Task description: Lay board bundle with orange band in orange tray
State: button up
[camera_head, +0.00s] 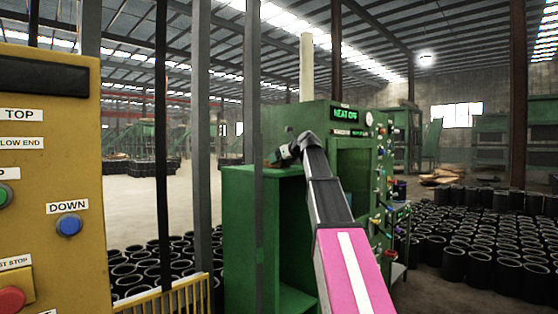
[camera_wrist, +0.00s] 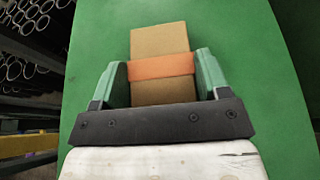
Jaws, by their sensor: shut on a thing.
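In the wrist view, the board bundle (camera_wrist: 160,92) is a tan block with an orange band around its middle. My gripper (camera_wrist: 162,66) is shut on it, with one green finger on each side at the band. A green flat surface lies behind the bundle; I cannot tell whether they touch. In the head view, my gripper (camera_head: 283,154) is small and far off, at the top of the green cabinet. The bundle is hard to make out there. I cannot make out an orange tray in either view.
The green cabinet (camera_head: 240,196) has a taller machine (camera_head: 345,130) beside it. Black sleeves (camera_head: 470,233) cover the floor at right, and more stand at left. A yellow control panel (camera_head: 60,240) and grey posts (camera_head: 201,120) stand in the left foreground.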

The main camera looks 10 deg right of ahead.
jog(key=shift+f, duration=0.15)
jog(key=o, duration=1)
jog(key=shift+c, duration=0.2)
jog(key=v, duration=1.1)
jog(key=shift+s+r, duration=0.15)
jog(key=shift+r, duration=0.1)
jog(key=shift+o, duration=0.5)
jog(key=shift+s+d+r, duration=0.1)
jog(key=shift+d+r, duration=0.05)
jog(key=w+a+f+g+h, duration=0.1)
jog(key=w+a, duration=0.1)
jog(key=w, duration=0.1)
jog(key=w+a+f+g+h, duration=0.1)
jog(key=w+a+f, duration=0.1)
jog(key=w, duration=0.1)
jog(key=w+a+f+g, duration=0.1)
jog(key=w+a+f, duration=0.1)
jog(key=w+a, duration=0.1)
jog(key=shift+w+a+f+g+h, duration=0.1)
jog(key=shift+w+f+g+h, duration=0.15)
jog(key=shift+w+g+h, duration=0.25)
